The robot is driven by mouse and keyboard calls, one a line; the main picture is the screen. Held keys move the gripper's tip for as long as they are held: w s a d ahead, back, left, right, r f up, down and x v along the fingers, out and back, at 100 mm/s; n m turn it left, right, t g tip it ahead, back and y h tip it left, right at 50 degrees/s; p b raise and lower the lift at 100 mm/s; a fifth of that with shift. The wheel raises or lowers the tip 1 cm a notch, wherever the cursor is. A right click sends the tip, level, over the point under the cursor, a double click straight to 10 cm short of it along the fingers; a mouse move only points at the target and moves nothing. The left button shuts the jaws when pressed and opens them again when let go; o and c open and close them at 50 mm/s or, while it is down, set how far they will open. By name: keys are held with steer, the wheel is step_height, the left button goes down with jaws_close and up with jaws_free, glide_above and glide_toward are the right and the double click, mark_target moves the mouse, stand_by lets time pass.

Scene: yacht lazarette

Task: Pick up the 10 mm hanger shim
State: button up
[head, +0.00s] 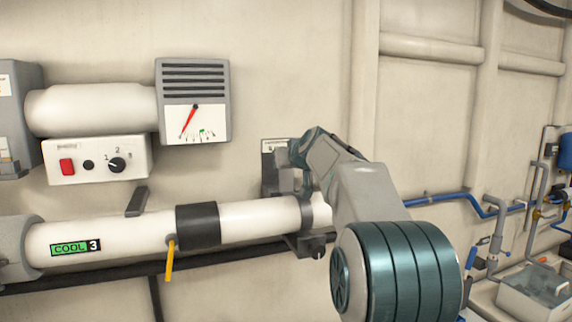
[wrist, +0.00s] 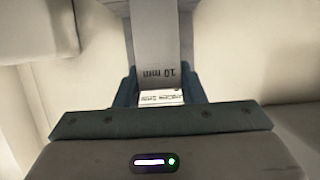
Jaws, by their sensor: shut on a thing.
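The 10 mm hanger shim (wrist: 155,42) is a flat grey strip in the wrist view, with "10 mm" printed on it upside down. My gripper (wrist: 160,75) is shut on it, with one dark teal finger at each side. A white printed label (wrist: 160,97) shows just below the strip, between the fingers. In the head view my arm hides the fingers and the shim. A dark grey holder (head: 270,183) with a label stands on the wall beside my gripper. I cannot tell whether the shim still touches it.
A white pipe (head: 115,240) marked "COOL 3" runs below, with a black band (head: 197,225) and a yellow lever (head: 170,260). A gauge box (head: 194,100) and a switch panel (head: 97,160) are at upper left. Blue piping (head: 440,198) is at right.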

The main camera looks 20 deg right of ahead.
steer(key=shift+r+p, duration=0.65)
steer(key=shift+r, duration=2.7)
steer(key=shift+s, duration=0.1)
steer(key=s+b, duration=0.8)
steer(key=s, duration=0.5)
steer(key=shift+b, duration=0.3)
steer(key=shift+w+a, duration=0.1)
steer(key=shift+a, duration=0.05)
